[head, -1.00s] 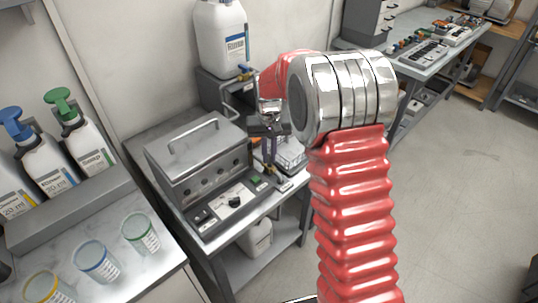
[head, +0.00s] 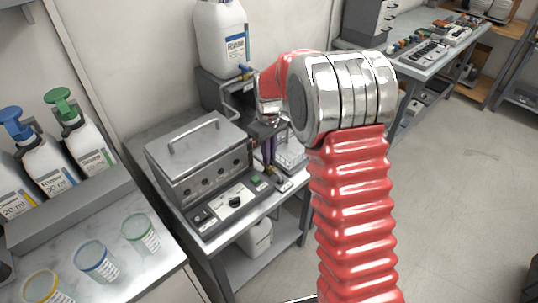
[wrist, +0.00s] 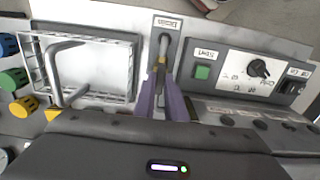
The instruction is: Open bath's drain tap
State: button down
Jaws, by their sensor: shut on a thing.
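The bath (head: 200,160) is a grey metal box with a handled lid, standing on the side table in the head view. Its control panel (head: 234,204) runs along the front. In the wrist view, the drain tap (wrist: 163,46) is a slim metal lever with a yellowish part, in a dark slot under a small label. My gripper (wrist: 164,82) has purple fingers shut on the tap. In the head view, my gripper (head: 269,158) is just right of the bath, pointing down. The fingers hide part of the tap.
A green button (wrist: 202,71) and black knob (wrist: 259,68) are close to the right of the tap. A wire basket (wrist: 88,68) is on the left. A large rinse bottle (head: 220,40) stands behind the bath. Cups and pump bottles occupy the left counter. Floor on the right is clear.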

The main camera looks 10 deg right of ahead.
dwell(0.3)
jog(key=c, duration=1.8)
grip_release()
notch_tip(320, 180, up, 14)
jog(key=shift+w+f, duration=0.1)
jog(key=shift+f, duration=0.05)
